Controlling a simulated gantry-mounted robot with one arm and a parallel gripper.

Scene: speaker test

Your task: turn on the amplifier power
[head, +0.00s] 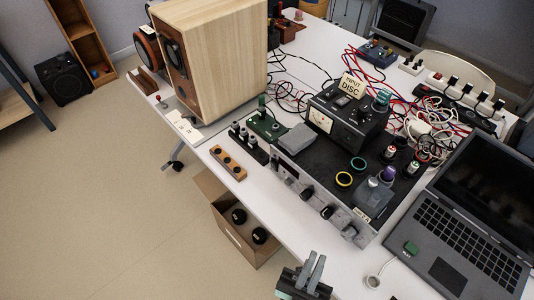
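The amplifier (290,177) appears to be the wide black-topped unit with a silver front panel on the white table. Its front faces the near table edge. Dark knobs (307,194) and a pale block-like part (350,232) stand out from the panel. I cannot make out which control is the power switch or how it is set. My gripper (316,256) is at the bottom edge of the view, in front of the table and apart from the amplifier. Its two grey fingers point up, close together, with nothing seen between them.
A black meter box (347,118) and several small parts sit on the amplifier. A wooden speaker (215,55) stands at its back left, a laptop (465,215) at its right. Cables tangle behind. A cardboard box (236,232) is below the table edge. Floor at left is clear.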

